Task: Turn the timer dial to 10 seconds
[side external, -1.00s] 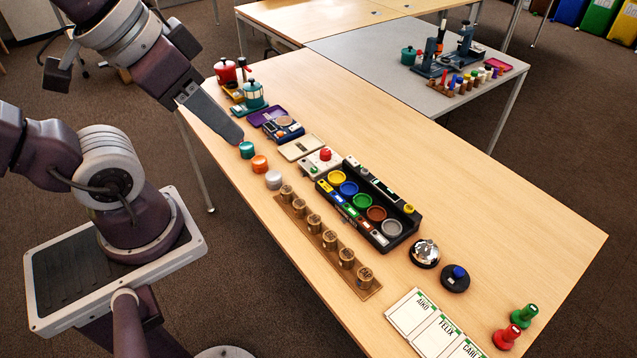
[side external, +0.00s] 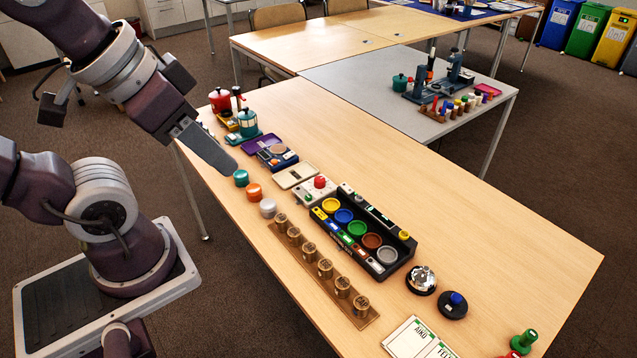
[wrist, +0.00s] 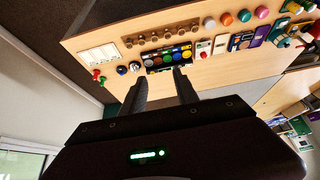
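A pale box with a red dome (side external: 319,182) sits mid-table, beside the black tray; it may be the timer, but no dial markings can be read. It also shows in the wrist view (wrist: 203,47). A black disc with a blue knob (side external: 453,305) lies toward the near right of the table, and I cannot tell whether it is a dial. My gripper (side external: 233,168) is above the table's left edge, its tip close to the teal-lidded jar (side external: 241,178). In the wrist view its two fingers (wrist: 160,74) are apart with nothing between them.
A black tray (side external: 404,262) holds several coloured dishes. A wooden rack (side external: 371,317) of cylinders runs along the front. Orange (side external: 254,192) and white (side external: 268,208) jars, a silver bell (side external: 421,280) and name cards (side external: 405,340) stand nearby.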

